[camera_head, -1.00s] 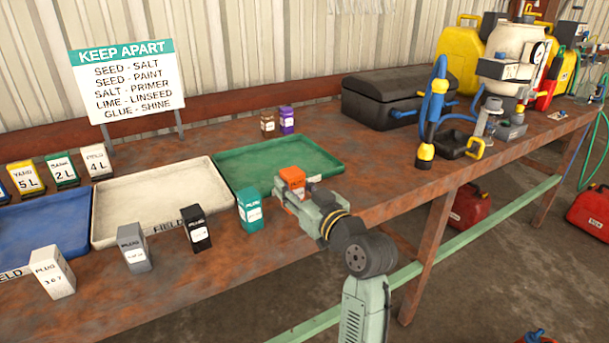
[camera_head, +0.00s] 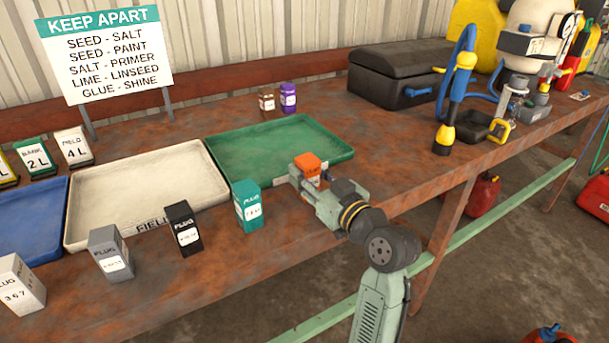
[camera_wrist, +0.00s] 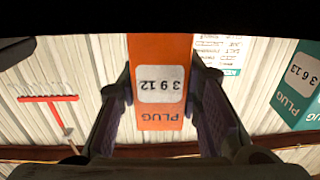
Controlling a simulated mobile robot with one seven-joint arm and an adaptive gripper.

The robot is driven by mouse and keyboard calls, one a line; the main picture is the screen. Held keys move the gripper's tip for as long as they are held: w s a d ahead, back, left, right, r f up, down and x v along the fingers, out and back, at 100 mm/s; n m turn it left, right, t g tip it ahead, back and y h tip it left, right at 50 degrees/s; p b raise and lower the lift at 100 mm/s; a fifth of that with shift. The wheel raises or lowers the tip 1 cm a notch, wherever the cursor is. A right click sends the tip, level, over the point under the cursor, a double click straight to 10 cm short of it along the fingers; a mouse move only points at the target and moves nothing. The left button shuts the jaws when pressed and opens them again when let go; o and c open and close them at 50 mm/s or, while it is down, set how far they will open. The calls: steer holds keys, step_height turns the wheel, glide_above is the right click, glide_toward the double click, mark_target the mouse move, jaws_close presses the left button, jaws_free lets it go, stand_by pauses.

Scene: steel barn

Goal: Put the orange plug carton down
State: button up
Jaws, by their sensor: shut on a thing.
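The orange plug carton (camera_head: 308,165) is in my gripper (camera_head: 302,176), at the front right corner of the green tray (camera_head: 330,150). In the wrist view the carton (camera_wrist: 160,55) shows upside down between the two fingers (camera_wrist: 160,100), with a white label reading 3 9 12. The fingers press on its two sides. I cannot tell whether its base touches the bench or the tray edge. A teal plug carton (camera_head: 247,206) stands on the bench to the left of my gripper, and it also shows at the right of the wrist view (camera_wrist: 299,85).
Black (camera_head: 183,229), grey (camera_head: 110,252) and white (camera_head: 20,285) plug cartons stand along the front of the bench (camera_head: 215,260). White (camera_head: 75,190) and blue (camera_head: 60,215) trays lie behind them. Brown (camera_head: 267,100) and purple (camera_head: 288,98) cartons stand behind the green tray.

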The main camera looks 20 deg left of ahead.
steer(key=shift+d, duration=0.2)
steer(key=shift+f, duration=0.3)
steer(key=o, duration=1.1)
steer(key=shift+r, duration=0.1)
steer(key=shift+o, duration=0.2)
